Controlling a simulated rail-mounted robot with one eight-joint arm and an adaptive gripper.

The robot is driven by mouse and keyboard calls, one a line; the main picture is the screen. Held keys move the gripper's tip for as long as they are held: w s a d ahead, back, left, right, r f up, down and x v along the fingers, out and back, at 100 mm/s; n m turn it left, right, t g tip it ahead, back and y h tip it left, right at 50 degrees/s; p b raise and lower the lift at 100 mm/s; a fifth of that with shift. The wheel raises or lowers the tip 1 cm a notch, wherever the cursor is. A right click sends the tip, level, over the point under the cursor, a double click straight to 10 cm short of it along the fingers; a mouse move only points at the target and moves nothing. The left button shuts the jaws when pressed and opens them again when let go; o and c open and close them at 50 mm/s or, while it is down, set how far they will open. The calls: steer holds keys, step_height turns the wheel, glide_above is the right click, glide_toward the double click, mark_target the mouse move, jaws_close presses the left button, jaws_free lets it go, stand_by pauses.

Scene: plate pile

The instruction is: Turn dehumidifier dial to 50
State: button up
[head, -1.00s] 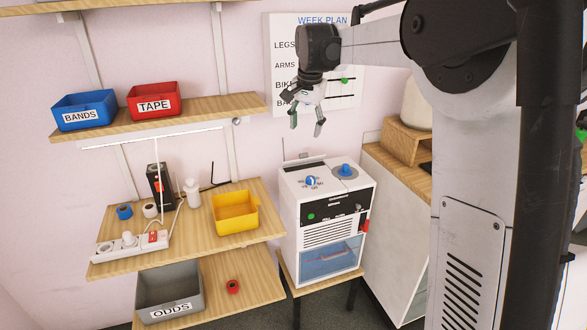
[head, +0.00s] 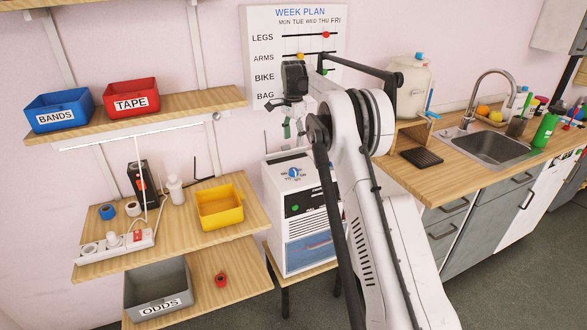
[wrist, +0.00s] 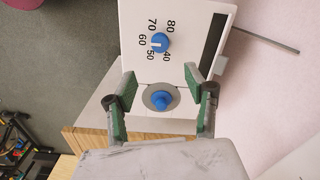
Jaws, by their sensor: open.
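The white dehumidifier (head: 292,215) stands on a small wooden stand at the centre of the head view. Its blue dial (wrist: 160,43) shows in the wrist view ringed by 40, 50, 60, 70 and 80, and also in the head view (head: 294,173). The dial's white mark points to the left side of the ring, near 50 and 60; its exact reading is unclear. A second blue knob (wrist: 161,100) on a grey disc lies between the fingers in the wrist view. My gripper (wrist: 160,76) is open, empty and above the machine's top; it also shows in the head view (head: 294,128).
Wooden shelves on the left hold a yellow bin (head: 220,208), a power strip (head: 113,242) and a grey bin (head: 158,290). A counter with a sink (head: 490,146) runs along the right. The week plan board (head: 262,60) hangs behind my arm.

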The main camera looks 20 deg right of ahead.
mark_target(294, 170)
step_height(294, 170, down, 14)
steer(key=shift+r+p, duration=0.1)
steer(key=shift+p, duration=0.6)
steer(key=c, duration=1.1)
